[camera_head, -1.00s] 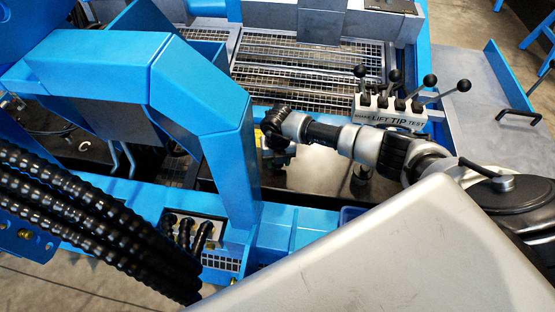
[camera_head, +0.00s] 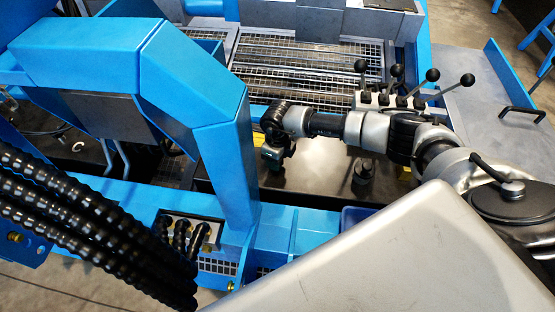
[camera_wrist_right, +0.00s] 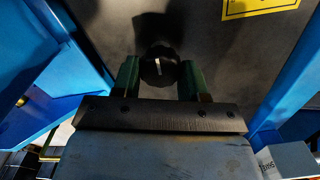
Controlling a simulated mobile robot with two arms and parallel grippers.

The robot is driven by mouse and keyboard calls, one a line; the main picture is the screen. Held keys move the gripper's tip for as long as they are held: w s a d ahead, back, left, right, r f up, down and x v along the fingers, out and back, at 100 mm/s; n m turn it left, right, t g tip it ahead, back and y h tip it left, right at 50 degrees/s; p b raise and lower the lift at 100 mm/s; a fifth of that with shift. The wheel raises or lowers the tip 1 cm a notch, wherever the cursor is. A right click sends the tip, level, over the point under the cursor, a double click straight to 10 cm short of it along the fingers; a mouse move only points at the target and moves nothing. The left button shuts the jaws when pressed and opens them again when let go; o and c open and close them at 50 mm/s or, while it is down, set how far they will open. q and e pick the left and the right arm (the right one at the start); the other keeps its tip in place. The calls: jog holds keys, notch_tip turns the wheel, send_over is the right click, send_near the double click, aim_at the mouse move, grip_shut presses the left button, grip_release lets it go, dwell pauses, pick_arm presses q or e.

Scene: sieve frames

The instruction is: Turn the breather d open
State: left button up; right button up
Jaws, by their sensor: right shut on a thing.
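The breather, a round black knob with a short white mark (camera_wrist_right: 158,72), stands out from a dark panel in the right wrist view. The mark points roughly up and down in that picture. The two green fingers of my right gripper (camera_wrist_right: 159,80) are on either side of the knob and shut on it. In the head view my right gripper (camera_head: 276,155) reaches down at the left end of my right arm, beside the blue frame; the knob is hidden there. No letter d is readable. My left gripper is not in view.
A blue arched frame (camera_head: 215,125) stands close left of my right gripper. Another black cap (camera_head: 364,172) stands on the dark tank top below my arm. Black-knobbed levers (camera_head: 397,85) rise just behind the arm. A yellow label (camera_wrist_right: 258,8) is on the panel.

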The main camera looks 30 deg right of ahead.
jog(key=n+b, duration=0.1)
jog(key=n, duration=0.3)
jog(key=n+b, duration=0.2)
jog(key=n, duration=0.2)
jog(key=shift+w+d, duration=0.1)
jog(key=shift+w, duration=0.1)
jog(key=n+b, duration=0.3)
jog(key=n, duration=0.5)
jog(key=shift+w+b, duration=0.1)
jog(key=shift+b, duration=0.3)
pick_arm(q)
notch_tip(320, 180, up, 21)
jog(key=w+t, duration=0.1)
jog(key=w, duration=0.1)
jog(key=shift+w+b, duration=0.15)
jog(key=shift+b, duration=0.25)
pick_arm(e)
jog(key=shift+n, duration=1.2)
jog(key=o, duration=0.9)
jog(key=shift+o, duration=0.2)
